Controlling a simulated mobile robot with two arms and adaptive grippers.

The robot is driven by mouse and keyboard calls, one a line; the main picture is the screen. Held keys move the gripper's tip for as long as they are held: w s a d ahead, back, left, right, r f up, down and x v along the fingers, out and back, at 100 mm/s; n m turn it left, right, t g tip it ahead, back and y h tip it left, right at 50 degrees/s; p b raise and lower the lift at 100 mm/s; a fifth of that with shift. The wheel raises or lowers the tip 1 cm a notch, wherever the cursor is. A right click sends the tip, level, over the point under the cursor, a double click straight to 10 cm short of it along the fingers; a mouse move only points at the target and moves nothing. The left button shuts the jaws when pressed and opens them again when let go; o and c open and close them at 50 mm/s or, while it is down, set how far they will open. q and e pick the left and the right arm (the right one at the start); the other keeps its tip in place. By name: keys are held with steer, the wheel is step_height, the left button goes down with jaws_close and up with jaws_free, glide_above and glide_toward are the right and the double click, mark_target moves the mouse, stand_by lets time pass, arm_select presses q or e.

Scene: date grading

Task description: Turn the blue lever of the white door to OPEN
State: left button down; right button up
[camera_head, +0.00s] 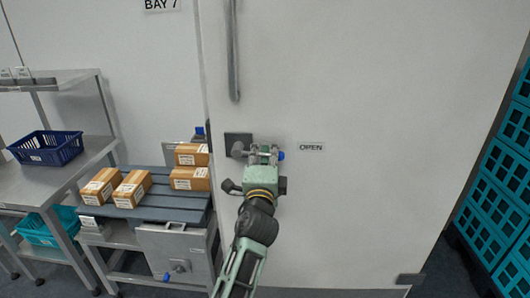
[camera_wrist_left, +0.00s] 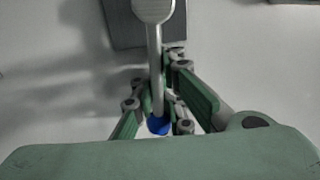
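The white door (camera_head: 380,80) fills the middle and right of the head view. Its dark lever plate (camera_head: 233,138) is near the door's left edge, with an OPEN label (camera_head: 311,147) to the right. The lever's blue tip (camera_head: 281,155) shows just right of my left gripper (camera_head: 262,154), and the lever lies roughly level, pointing right. In the left wrist view, the grey lever bar (camera_wrist_left: 154,60) runs between my left fingers to its blue tip (camera_wrist_left: 158,124). The fingers appear closed on the bar; exact contact is partly hidden. My right gripper is not in view.
Left of the door, a slatted table (camera_head: 150,212) carries several cartons. A steel shelf rack (camera_head: 85,158) holds a dark blue basket (camera_head: 48,147). A long vertical handle (camera_head: 233,50) is above the lever. Teal crates (camera_head: 505,170) stack at the right. The door face is clear.

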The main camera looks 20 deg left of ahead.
mark_target(265, 156)
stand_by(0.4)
arm_select(q)
steer(key=c, duration=1.8)
jaws_free()
steer(key=shift+c, duration=0.2)
steer(key=v, duration=0.7)
steer(key=shift+s+d, duration=0.1)
steer(key=shift+s, duration=0.2)
steer(key=shift+f, duration=0.1)
